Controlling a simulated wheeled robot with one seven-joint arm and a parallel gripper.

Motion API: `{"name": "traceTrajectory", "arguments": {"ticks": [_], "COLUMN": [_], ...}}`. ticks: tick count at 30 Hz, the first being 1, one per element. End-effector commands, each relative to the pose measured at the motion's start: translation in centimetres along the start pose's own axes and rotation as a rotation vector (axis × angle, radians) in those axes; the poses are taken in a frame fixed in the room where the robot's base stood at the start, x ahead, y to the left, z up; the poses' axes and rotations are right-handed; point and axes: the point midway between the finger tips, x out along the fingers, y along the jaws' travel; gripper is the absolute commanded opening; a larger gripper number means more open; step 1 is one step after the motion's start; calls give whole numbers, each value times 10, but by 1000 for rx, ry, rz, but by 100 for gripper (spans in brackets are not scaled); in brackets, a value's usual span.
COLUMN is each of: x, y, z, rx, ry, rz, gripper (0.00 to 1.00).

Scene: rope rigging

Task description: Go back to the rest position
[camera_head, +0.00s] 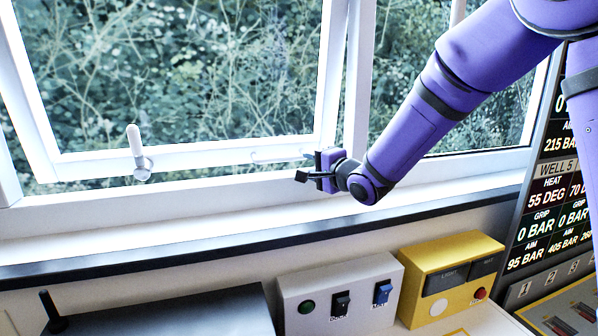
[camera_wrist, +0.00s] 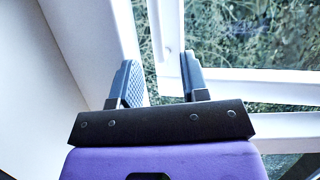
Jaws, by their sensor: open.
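My gripper (camera_head: 304,168) is at the end of my purple arm, in front of the lower right corner of the white window sash (camera_head: 200,154). In the wrist view my gripper (camera_wrist: 160,78) has its two grey fingers apart, with nothing held between them. White window frame (camera_wrist: 170,35) shows beyond and between the fingers; whether they touch it I cannot tell. A thin white bar (camera_head: 272,157) on the sash's lower rail ends just left of the fingers. A white window handle (camera_head: 138,152) stands upright farther left.
The sash stands at an angle to its frame, with foliage showing in the gap. Below the dark-edged sill (camera_head: 200,250) are a white switch box (camera_head: 340,300), a yellow box (camera_head: 450,272) and a dark box (camera_head: 190,315). A display panel (camera_head: 555,200) stands at right.

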Motion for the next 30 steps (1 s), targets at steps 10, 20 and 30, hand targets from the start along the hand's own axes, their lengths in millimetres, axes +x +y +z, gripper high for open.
{"name": "traceTrajectory", "arguments": {"ticks": [10, 20, 30], "x": [-105, -235, -371], "y": [-41, -50, -35], "z": [-55, -66, -27], "rx": [-367, -651, -855], "ry": [201, 201, -27], "rz": [297, 667, 993], "gripper": [42, 42, 42]}}
